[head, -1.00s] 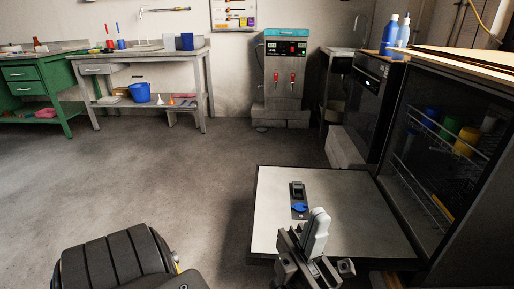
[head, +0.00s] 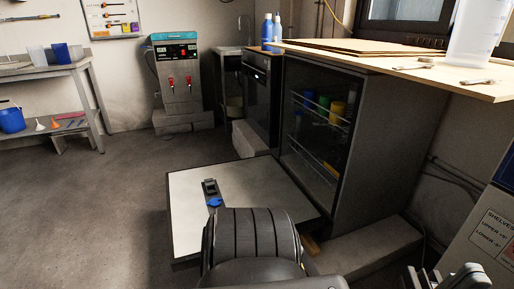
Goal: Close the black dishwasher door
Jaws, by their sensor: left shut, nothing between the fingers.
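The black dishwasher (head: 375,140) stands right of centre, its front uncovered. Its door (head: 190,225) is folded down and lies about level, pale inner face up, with a small dark and blue dispenser (head: 211,193) on it. My own ribbed black arm link hides the door's near right part. Inside the dishwasher, a wire rack (head: 320,118) holds blue, green and yellow cups. My left gripper (head: 458,275) shows only in part at the bottom right edge, shut and empty, well apart from the door. My right gripper is not in view.
A wooden worktop (head: 400,62) overhangs the dishwasher, with a clear container (head: 478,35) near its edge. A low grey block (head: 375,247) runs along the dishwasher's base. A labelled cabinet (head: 490,225) stands at right. The floor left of the door is clear.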

